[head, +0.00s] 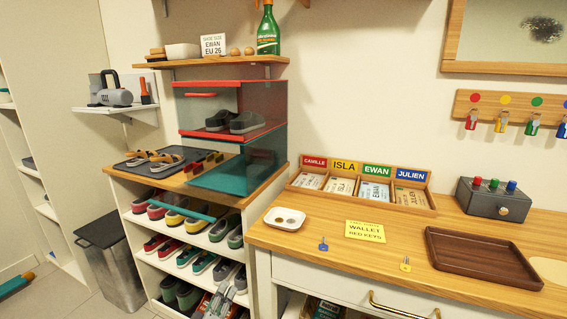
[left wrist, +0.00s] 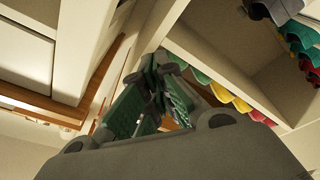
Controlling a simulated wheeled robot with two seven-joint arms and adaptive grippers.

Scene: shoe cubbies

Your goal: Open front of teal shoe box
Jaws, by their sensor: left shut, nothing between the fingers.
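The teal shoe box (head: 265,160) sits on top of the shoe cubby, directly under a red-edged box. Its front looks swung down, with a teal bar (head: 190,212) low in front of the upper shoe row; the clear panel itself is hard to make out. Dark red and yellow items (head: 203,163) show at the box's left side. My left gripper (head: 225,283) is shut and empty, low in front of the cubby shelves, below and apart from the teal bar. Its closed fingers also show in the left wrist view (left wrist: 158,88). My right gripper is out of view.
The red-edged box (head: 237,105) holds dark shoes. A tray with sandals (head: 155,160) lies left of the teal box. Shoes fill the cubby shelves (head: 160,259).

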